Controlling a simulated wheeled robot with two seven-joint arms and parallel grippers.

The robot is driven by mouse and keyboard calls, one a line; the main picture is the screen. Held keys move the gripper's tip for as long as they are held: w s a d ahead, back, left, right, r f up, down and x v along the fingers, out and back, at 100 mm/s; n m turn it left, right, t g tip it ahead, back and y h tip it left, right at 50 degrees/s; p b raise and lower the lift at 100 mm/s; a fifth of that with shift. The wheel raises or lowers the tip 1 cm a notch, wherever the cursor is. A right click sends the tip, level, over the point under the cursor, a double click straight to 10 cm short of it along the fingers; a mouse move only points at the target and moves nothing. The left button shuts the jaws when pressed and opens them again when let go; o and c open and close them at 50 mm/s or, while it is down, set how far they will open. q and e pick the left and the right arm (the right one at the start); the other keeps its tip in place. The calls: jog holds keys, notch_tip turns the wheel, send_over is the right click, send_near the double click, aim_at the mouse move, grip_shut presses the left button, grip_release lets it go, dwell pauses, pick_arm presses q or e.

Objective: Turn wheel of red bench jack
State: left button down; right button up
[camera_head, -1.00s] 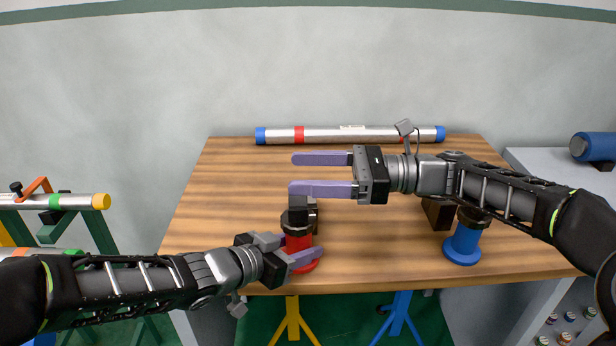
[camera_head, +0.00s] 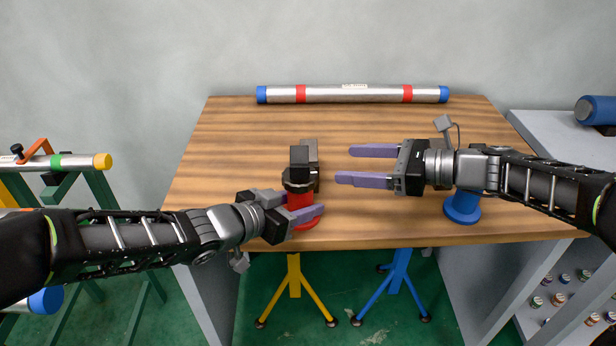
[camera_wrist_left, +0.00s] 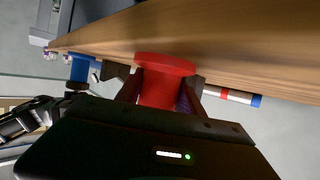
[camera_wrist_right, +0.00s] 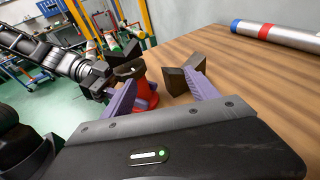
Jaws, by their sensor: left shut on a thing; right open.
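The red bench jack (camera_head: 302,217) stands near the front edge of the wooden bench, with a red base and a dark collar and jaw blocks (camera_head: 301,165) on top. My left gripper (camera_head: 304,205) is shut around its red column, low at the base; in the left wrist view the red column (camera_wrist_left: 158,90) sits between the fingers. My right gripper (camera_head: 345,164) is open and empty, to the right of the jack's dark top, its fingers pointing at it. The right wrist view shows the dark jaw block (camera_wrist_right: 176,83) between the open fingers, apart from them. I cannot clearly make out a wheel.
A silver pipe (camera_head: 352,94) with red bands and blue ends lies at the back of the bench (camera_head: 240,130). A blue jack (camera_head: 462,209) stands at the right, partly behind my right arm. Yellow (camera_head: 294,275) and blue (camera_head: 400,272) stands are below the front edge.

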aim_at(316, 181)
jog(key=s+d+f+y, duration=0.1)
jog(key=s+d+y, duration=0.1)
jog(key=s, duration=0.5)
jog(key=shift+f+y, duration=0.15)
jog(key=shift+y, duration=0.35)
jog(key=shift+w+a, duration=0.1)
jog(key=shift+a, duration=0.1)
jog(key=x, duration=1.1)
jog(key=shift+w+a, duration=0.2)
jog(key=shift+a, duration=0.15)
jog(key=c, duration=1.1)
jog(key=shift+n, duration=0.4)
